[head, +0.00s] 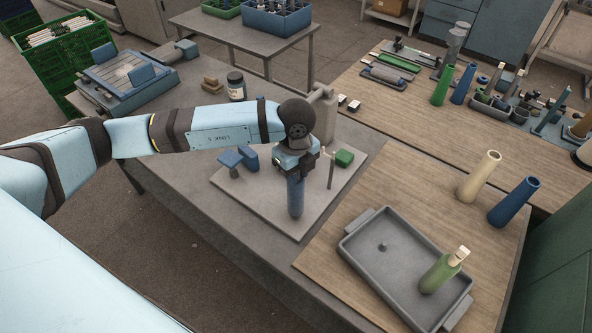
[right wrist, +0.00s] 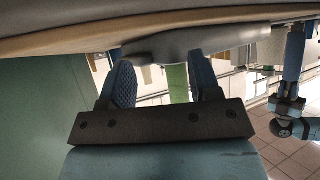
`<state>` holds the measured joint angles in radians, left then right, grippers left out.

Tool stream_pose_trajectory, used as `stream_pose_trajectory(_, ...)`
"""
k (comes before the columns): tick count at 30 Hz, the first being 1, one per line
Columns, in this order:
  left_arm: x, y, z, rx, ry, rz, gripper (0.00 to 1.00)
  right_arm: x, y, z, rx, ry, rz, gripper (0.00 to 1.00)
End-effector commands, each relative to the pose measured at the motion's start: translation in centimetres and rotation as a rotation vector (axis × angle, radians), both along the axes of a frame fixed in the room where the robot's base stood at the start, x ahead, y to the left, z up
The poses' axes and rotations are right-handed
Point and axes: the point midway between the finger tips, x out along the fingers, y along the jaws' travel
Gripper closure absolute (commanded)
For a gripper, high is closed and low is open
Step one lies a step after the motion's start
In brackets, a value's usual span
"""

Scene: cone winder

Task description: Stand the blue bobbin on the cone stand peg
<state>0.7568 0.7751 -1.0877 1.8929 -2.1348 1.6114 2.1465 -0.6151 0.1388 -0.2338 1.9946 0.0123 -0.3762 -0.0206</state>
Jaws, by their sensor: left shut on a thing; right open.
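My left gripper (head: 297,165) is shut on the blue bobbin (head: 295,198), which hangs upright below it over the grey plate (head: 258,196). I cannot tell whether the bobbin's lower end touches the plate. A thin upright peg (head: 331,172) stands just right of the bobbin, apart from it in the picture. The bobbin (right wrist: 295,52) and left gripper (right wrist: 287,118) also show at the right of the right wrist view, which looks upside down. My right gripper (right wrist: 165,85) is open and does not show in the head view. A green shape shows beyond its fingers.
The plate also bears blue blocks (head: 248,156) and a green block (head: 344,158). A grey tray (head: 362,265) with a leaning green bobbin (head: 437,274) lies front right. A cream bobbin (head: 478,177) and another blue bobbin (head: 512,203) stand behind it. A jar (head: 236,87) stands behind my left arm.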

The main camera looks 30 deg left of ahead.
Motion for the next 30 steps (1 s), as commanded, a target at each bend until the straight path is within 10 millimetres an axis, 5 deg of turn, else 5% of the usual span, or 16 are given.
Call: stream_pose_trajectory(30,0.03,-0.01,-0.90,0.000,0.000,0.000,0.96,-0.03,-0.04,-0.86,-0.001,0.002,-0.001,0.43)
